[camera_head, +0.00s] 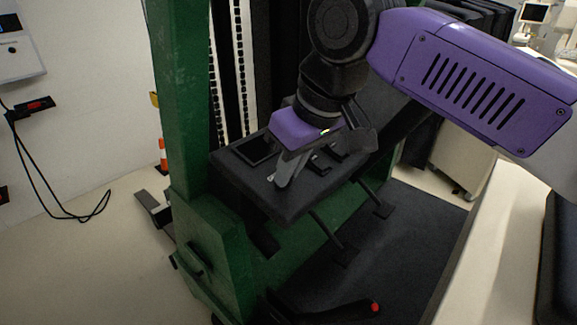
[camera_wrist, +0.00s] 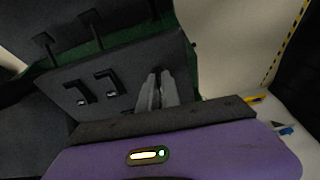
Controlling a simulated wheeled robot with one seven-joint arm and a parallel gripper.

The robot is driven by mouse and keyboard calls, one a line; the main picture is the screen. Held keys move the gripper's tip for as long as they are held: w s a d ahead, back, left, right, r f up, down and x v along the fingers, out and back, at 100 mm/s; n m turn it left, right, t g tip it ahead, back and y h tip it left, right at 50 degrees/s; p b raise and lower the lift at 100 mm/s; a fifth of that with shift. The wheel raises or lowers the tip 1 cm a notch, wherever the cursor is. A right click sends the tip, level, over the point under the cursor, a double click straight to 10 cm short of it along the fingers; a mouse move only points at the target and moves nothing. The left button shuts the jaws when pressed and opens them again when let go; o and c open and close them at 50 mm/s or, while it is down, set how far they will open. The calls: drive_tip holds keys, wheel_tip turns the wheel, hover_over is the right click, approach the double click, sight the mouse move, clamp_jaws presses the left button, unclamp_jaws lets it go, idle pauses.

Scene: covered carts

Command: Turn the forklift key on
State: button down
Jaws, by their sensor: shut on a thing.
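The green forklift (camera_head: 185,110) stands in the middle of the head view, with a dark, flat control panel (camera_head: 265,195) at its front. The panel also shows in the wrist view (camera_wrist: 130,65). My gripper (camera_head: 281,181) reaches down to the panel, and its grey fingers lie close together at the surface. In the wrist view my gripper (camera_wrist: 157,78) touches or nearly touches the panel near its right side. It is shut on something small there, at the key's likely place. The key itself is hidden between the fingers, so its turn angle cannot be told.
Two small black levers (camera_wrist: 108,81) stand on the panel beside my fingers. A dark screen (camera_head: 254,149) is set into the panel's left part. A red-knobbed lever (camera_head: 375,307) is low in front. A white counter (camera_head: 490,220) stands at the right.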

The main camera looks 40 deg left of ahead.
drive_tip(key=m+p, duration=0.2)
drive_tip(key=m, duration=0.1)
drive_tip(key=m+t+p, duration=0.1)
drive_tip(key=m+p, duration=0.2)
drive_tip(key=shift+s+r+m+h+p, duration=0.2)
drive_tip(key=shift+m+h+p, duration=0.1)
drive_tip(key=shift+m, duration=0.1)
drive_tip(key=m+p, duration=0.3)
drive_tip(key=shift+m+t+h, duration=0.3)
drive_tip(key=shift+f+m+p, duration=0.15)
drive_tip(key=shift+m+p, duration=0.35)
drive_tip(key=shift+p, duration=0.2)
drive_tip(key=shift+w, duration=0.1)
drive_tip(key=c, duration=1.6)
unclamp_jaws()
drive_tip(key=shift+o, duration=0.2)
drive_tip(key=b+v, duration=0.1)
drive_tip(key=v, duration=0.6)
drive_tip(key=shift+r, duration=0.35)
